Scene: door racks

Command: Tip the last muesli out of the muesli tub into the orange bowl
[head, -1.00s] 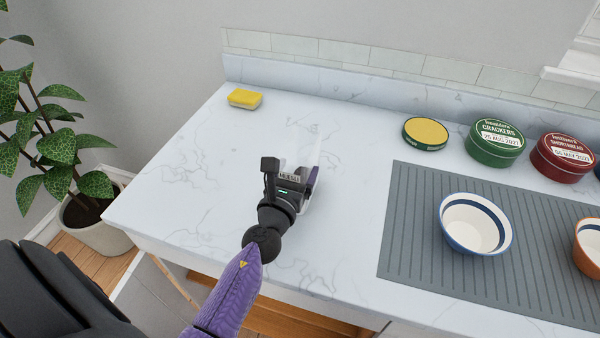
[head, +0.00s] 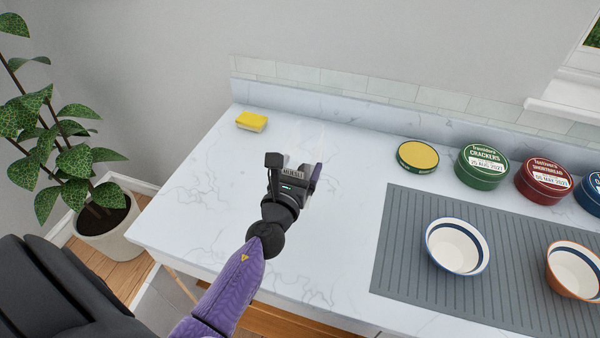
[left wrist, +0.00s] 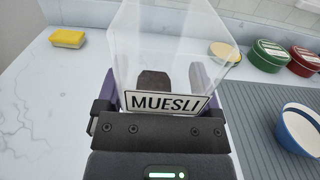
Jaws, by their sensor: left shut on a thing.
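The muesli tub (left wrist: 172,45) is a clear container with a MUESLI label, seen large in the left wrist view. In the head view its faint clear wall (head: 312,140) shows just beyond my left gripper (head: 297,168). My left gripper is shut on the tub, with dark pads showing through the clear wall. The muesli inside cannot be made out. The orange bowl (head: 575,268), white inside with a dark blue band, stands at the right on the grey mat, well to the right of the tub. My right gripper is not in view.
A blue-rimmed bowl (head: 457,246) stands on the ribbed grey mat (head: 400,262), between the tub and the orange bowl. Behind are a yellow-topped lid (head: 418,156), a green crackers tin (head: 482,167) and a red shortbread tin (head: 543,181). A yellow sponge (head: 251,121) lies at the back left.

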